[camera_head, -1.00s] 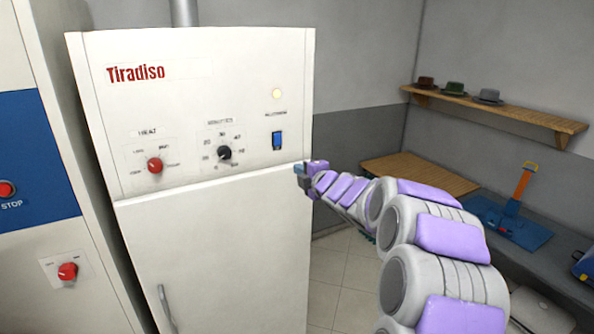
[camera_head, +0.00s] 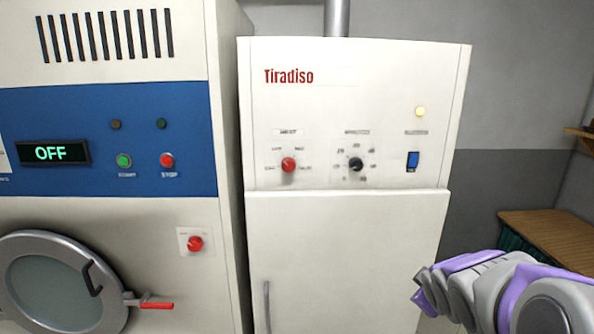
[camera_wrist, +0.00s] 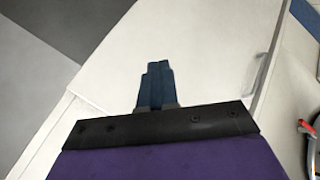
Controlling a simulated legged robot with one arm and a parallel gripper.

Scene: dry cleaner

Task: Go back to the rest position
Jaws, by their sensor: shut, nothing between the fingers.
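My gripper (camera_wrist: 155,85) shows in the wrist view with its two blue fingers together and nothing between them. Behind it in that view is the white door of the Tiradiso cabinet, with its handle to the right. In the head view my arm is folded at the lower right, in front of the cabinet's right edge, and the gripper's fingertips cannot be made out there. The white Tiradiso cabinet (camera_head: 340,250) stands in the middle, its door shut.
A machine with a blue panel (camera_head: 90,105) reading OFF stands at the left; its round door (camera_head: 60,285) has a red handle (camera_head: 157,305). The cabinet has red and black knobs and a blue switch (camera_head: 413,161). A wooden surface (camera_head: 550,235) lies at the right.

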